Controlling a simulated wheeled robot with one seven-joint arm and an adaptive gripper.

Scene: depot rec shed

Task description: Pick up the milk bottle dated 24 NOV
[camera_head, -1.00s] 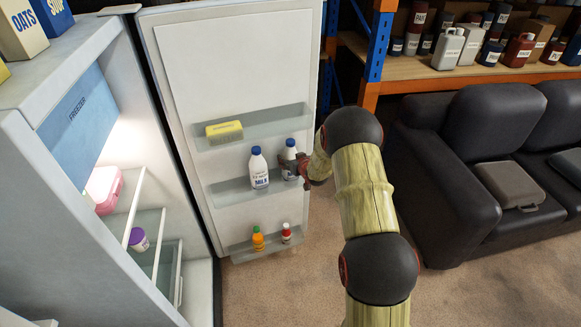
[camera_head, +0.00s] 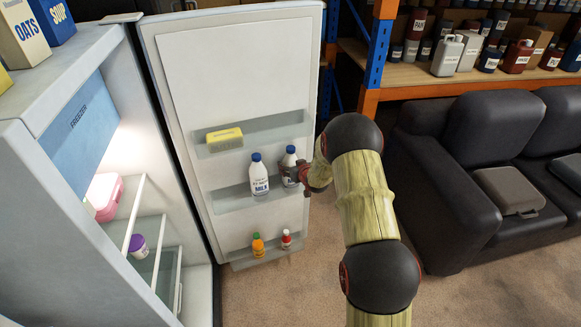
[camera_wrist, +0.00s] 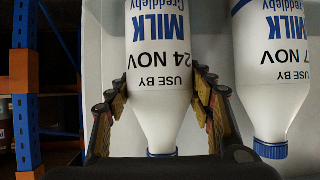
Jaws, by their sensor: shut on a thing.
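The milk bottle dated 24 NOV (camera_wrist: 160,85) is white with blue print and a blue cap. It appears upside down in the wrist view, between my gripper's fingers. In the head view this bottle (camera_head: 289,166) is the right one on the fridge door's middle shelf, partly hidden by my gripper (camera_head: 297,174). My gripper (camera_wrist: 162,100) is shut on it, one finger on each side below the shoulder. A second milk bottle (camera_head: 259,176) stands just left of it; in the wrist view this bottle (camera_wrist: 272,80) shows a date ending in 7 NOV, its first digit hidden.
The fridge door (camera_head: 230,65) is open. A black sofa (camera_head: 450,150) is at right, with carpet between.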

